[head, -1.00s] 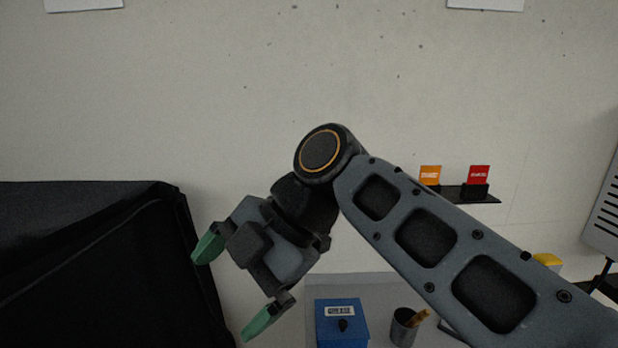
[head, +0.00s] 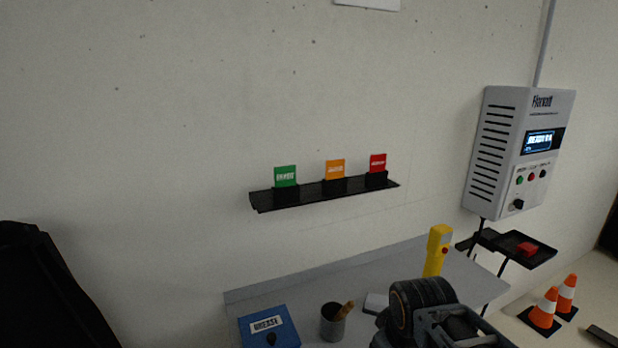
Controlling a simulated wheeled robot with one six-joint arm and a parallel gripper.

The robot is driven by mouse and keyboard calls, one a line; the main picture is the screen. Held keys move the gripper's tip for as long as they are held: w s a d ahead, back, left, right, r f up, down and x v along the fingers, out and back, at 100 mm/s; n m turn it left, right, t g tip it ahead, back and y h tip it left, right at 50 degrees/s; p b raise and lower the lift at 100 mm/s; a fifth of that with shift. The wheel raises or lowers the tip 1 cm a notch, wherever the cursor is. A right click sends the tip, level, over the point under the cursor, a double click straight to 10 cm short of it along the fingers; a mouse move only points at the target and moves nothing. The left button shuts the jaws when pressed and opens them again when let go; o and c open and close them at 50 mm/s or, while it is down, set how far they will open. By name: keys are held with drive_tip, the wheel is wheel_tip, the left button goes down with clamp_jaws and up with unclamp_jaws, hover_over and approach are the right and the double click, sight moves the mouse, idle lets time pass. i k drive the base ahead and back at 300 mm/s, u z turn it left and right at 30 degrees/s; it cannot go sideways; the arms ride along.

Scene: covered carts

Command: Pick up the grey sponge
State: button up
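I cannot make out a grey sponge for certain. A small pale grey block (head: 376,303) lies on the grey bench (head: 385,272), between the cup and my arm, and is partly cut off from view by my arm. It is too small to tell what it is. My arm shows at the bottom right, but my gripper's fingers are out of the picture.
On the bench stand a blue box (head: 262,328), a dark cup (head: 333,322) and a yellow device (head: 437,250). Above is a black shelf (head: 310,191) with coloured cards. A wall unit (head: 520,150), a small tray (head: 545,259) and cones (head: 546,308) are right. A black cover (head: 45,290) is left.

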sight(373, 303)
drive_tip(key=z, duration=1.85)
drive_tip(key=i, duration=1.45)
drive_tip(key=u, duration=3.6)
